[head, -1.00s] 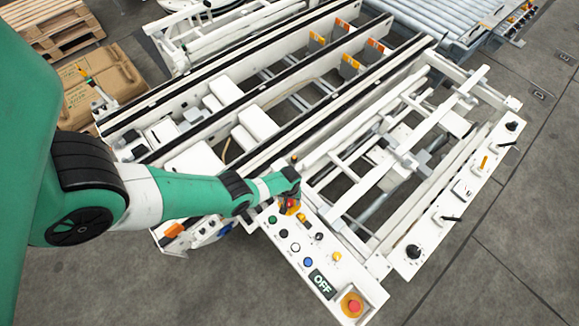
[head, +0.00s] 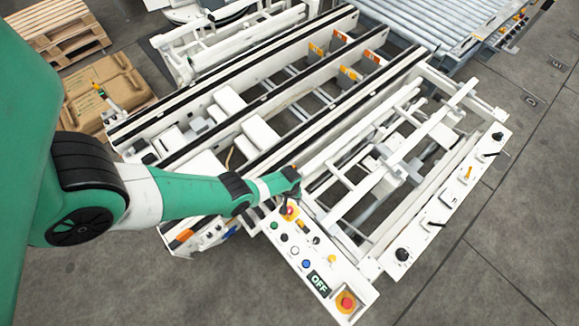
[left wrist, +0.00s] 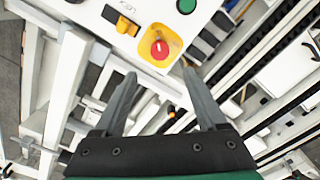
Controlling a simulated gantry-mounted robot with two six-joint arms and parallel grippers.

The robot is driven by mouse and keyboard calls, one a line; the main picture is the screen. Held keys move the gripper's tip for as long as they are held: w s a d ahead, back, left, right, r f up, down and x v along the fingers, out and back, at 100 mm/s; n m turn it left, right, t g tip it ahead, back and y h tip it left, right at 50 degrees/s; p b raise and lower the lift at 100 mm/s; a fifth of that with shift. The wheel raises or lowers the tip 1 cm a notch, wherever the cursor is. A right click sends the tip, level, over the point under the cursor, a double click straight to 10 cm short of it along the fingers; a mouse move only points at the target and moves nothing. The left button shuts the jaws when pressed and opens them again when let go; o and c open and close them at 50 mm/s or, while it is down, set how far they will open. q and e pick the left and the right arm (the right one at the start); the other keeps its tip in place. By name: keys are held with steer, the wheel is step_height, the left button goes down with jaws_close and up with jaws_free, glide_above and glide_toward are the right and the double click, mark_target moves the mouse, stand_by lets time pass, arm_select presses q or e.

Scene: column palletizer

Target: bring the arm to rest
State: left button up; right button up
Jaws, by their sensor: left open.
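My left arm comes in from the left in the head view. Its gripper (head: 291,194) is over the upper end of the white control panel (head: 300,250), close to a red knob on a yellow plate (head: 289,213). In the left wrist view the gripper (left wrist: 160,80) has its two grey fingers spread apart with nothing held between them. A red button on a yellow plate (left wrist: 159,49) shows just beyond the fingertips; I cannot tell the exact gap. My right gripper is in neither view.
The panel also carries coloured buttons, an "OFF" display (head: 318,284) and another red button (head: 346,301). White machine rails (head: 300,110) lie behind, a roller conveyor (head: 430,30) at the back, cardboard boxes (head: 105,95) and a wooden pallet (head: 55,30) at left. The front floor is clear.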

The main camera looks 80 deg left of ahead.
arm_select(q)
steer(key=shift+r, duration=0.55)
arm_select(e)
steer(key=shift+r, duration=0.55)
